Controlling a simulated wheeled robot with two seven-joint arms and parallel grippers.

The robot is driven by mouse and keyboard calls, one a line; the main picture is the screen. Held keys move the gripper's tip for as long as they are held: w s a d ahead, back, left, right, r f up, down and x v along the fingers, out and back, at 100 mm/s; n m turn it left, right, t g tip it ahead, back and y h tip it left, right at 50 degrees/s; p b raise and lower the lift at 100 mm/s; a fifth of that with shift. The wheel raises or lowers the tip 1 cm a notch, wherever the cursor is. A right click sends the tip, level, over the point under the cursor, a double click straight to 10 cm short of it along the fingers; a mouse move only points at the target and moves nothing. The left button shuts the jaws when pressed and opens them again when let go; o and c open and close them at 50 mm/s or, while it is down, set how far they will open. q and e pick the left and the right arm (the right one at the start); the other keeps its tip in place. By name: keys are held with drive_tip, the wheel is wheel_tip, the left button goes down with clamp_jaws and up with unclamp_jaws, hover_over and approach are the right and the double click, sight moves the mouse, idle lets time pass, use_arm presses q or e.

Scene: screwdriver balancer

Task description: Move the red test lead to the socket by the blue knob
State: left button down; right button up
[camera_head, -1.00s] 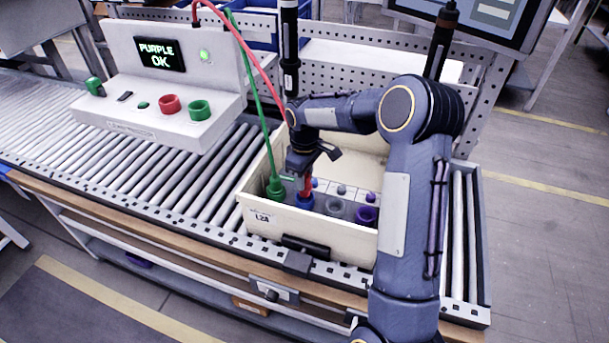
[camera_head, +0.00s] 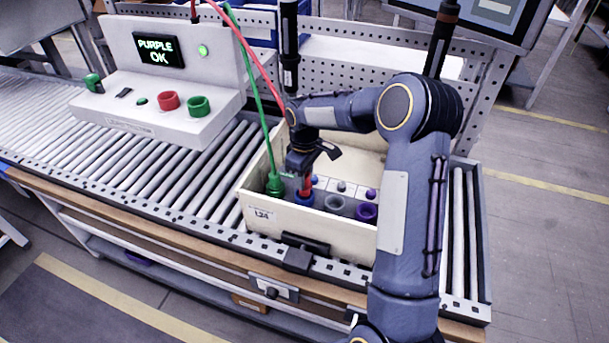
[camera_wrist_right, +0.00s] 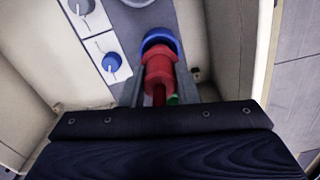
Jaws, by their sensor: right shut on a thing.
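The red test lead's plug (camera_wrist_right: 158,72) is held between the fingers of my right gripper (camera_wrist_right: 160,92), which is shut on it. Its tip meets the blue-rimmed socket (camera_wrist_right: 160,40); I cannot tell how deep it sits. The blue knob (camera_wrist_right: 112,62) is beside that socket in the wrist view. In the head view the red plug (camera_head: 306,185) shows below my right gripper (camera_head: 300,180), over the blue socket (camera_head: 304,199). The green test lead's plug (camera_head: 274,185) stands at the left end of the socket row. My left gripper is not in view.
The cream bin (camera_head: 262,217) holds the socket panel, with a grey socket (camera_head: 335,203) and a purple socket (camera_head: 366,212) to the right. The tester box (camera_head: 120,60) at left displays "PURPLE OK". Red and green cables run from it to the bin. The roller conveyor (camera_head: 40,110) is clear at left.

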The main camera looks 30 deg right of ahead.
drive_tip(key=shift+f+b, duration=1)
drive_tip(key=shift+f, duration=0.5)
drive_tip(key=o, duration=1.2)
drive_tip(key=shift+c, duration=0.2)
wheel_tip(320, 180, up, 8)
drive_tip(key=p, duration=0.5)
drive_tip(key=shift+p, duration=0.35)
drive_tip(key=shift+f, duration=0.1)
